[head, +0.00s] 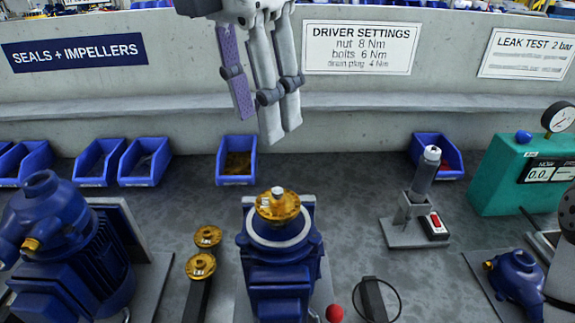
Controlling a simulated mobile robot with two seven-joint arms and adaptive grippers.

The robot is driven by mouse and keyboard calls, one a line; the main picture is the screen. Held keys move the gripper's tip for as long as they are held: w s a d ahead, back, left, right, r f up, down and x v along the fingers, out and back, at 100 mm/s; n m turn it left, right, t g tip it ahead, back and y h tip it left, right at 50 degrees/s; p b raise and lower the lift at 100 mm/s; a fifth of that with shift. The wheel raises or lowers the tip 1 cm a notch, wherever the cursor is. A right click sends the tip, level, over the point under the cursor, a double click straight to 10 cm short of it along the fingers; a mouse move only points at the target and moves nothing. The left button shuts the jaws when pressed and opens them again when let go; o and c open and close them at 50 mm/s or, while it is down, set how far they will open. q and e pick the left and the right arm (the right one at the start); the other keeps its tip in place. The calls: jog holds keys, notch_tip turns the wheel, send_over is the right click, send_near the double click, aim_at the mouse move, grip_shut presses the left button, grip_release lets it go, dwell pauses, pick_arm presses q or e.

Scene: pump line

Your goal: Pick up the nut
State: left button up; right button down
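A small pale piece (277,191) stands on top of the brass impeller (277,206) of the blue pump (281,265) at the middle. I cannot tell whether it is the nut or the bare shaft end. Blue bins along the wall hold small parts: the middle bin (237,178) has brownish-gold contents, and another bin (146,163) has greyish ones. No loose nut is clearly made out. My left gripper (256,126) hangs at the top centre, above and behind the pump, with a gap between its purple-padded finger and its grey fingers. It looks open and empty. My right gripper is not visible.
A larger blue pump (62,250) stands at the left. A screwdriver in a holder (412,208), a red ball (334,313) and a green tester (515,185) are to the right.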

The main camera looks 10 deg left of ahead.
aim_at(277, 190)
pick_arm(q)
jog(key=f, duration=0.6)
jog(key=w+d+f, duration=0.1)
jog(key=f, duration=0.3)
jog(key=shift+f, duration=0.2)
jog(key=shift+c, duration=0.2)
grip_shut()
